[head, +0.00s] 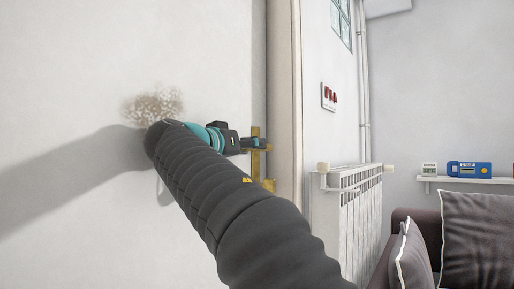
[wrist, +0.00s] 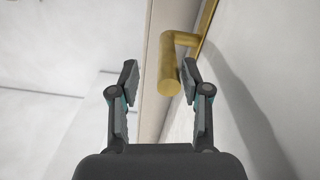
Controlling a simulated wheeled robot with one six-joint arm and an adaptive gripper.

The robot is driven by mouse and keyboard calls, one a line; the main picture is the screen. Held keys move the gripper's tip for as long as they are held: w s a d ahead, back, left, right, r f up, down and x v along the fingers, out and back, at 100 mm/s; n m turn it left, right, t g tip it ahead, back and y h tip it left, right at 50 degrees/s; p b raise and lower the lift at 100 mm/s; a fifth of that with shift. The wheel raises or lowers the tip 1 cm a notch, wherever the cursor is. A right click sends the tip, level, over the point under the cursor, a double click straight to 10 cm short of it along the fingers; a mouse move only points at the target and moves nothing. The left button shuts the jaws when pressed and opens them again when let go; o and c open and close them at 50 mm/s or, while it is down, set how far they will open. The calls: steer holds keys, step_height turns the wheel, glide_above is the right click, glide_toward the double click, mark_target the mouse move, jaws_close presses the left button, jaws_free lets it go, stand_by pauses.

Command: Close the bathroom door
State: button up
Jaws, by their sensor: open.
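A white panel (head: 215,60), which appears to be the bathroom door, fills the left of the head view and carries a brass handle (head: 256,133) near its right edge. In the wrist view, the brass lever (wrist: 170,68) points toward the camera from its backplate on the white surface at right. My gripper (head: 262,143) is at the handle, with its fingers open. In the wrist view, the lever's end shows between the tips of my gripper (wrist: 159,70), nearer the right finger. I cannot tell whether they touch. My arm hides part of the panel.
A beige upright frame (head: 285,90) stands just right of the handle. Beyond it are a white radiator (head: 350,210), a small shelf (head: 470,180) holding a blue device (head: 468,169), and a dark sofa with cushions (head: 478,240) at lower right.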

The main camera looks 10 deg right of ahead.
steer(key=v, duration=0.8)
steer(key=shift+d, duration=0.1)
steer(key=s+d+f+n+g+y+p, duration=0.25)
steer(key=s+d+f, duration=0.2)
steer(key=f, duration=0.35)
steer(key=s+d+f+n+g+y+p, duration=0.1)
steer(key=s+d+f+n+y+p, duration=0.15)
steer(key=d+f+y, duration=0.35)
steer(key=s+a+f+n+g+y+p, duration=0.1)
steer(key=s+f+y+p, duration=0.1)
steer(key=s+f, duration=0.7)
steer(key=s+a+f+n+g+y+p, duration=0.1)
steer(key=s+f+y+p, duration=0.1)
steer(key=s+f, duration=0.8)
step_height(320, 180, down, 5)
steer(key=shift+s+a+f+g+y, duration=0.1)
steer(key=shift+s+a+g+y, duration=0.25)
steer(key=shift+y, duration=0.2)
